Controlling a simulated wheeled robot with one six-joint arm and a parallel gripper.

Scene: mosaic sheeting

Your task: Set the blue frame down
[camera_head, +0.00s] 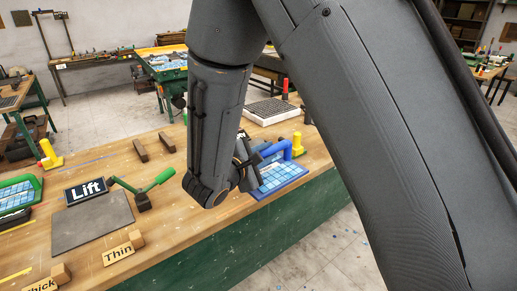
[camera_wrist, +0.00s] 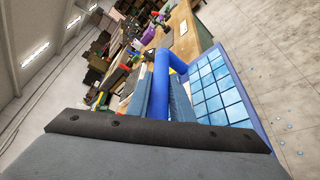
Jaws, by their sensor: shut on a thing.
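The blue frame (camera_head: 284,187) holds a grid of light blue tiles and has a raised blue handle (camera_head: 286,147). In the head view it is at the right front edge of the wooden bench; whether it touches the bench top is unclear. My gripper (camera_head: 262,156) is shut on the handle, its fingers partly hidden behind my arm. In the wrist view the blue frame (camera_wrist: 248,97) is at right, and the handle (camera_wrist: 161,78) runs up between the fingers (camera_wrist: 160,100), whose bases are hidden by a dark bar.
The bench (camera_head: 170,215) holds a "Lift" sign (camera_head: 87,192), a grey plate (camera_head: 92,222), a green-handled lever (camera_head: 150,184) and a "Thin" sign (camera_head: 117,254). A white tray (camera_head: 268,110) lies behind the frame. A yellow block (camera_head: 297,144) stands close by it.

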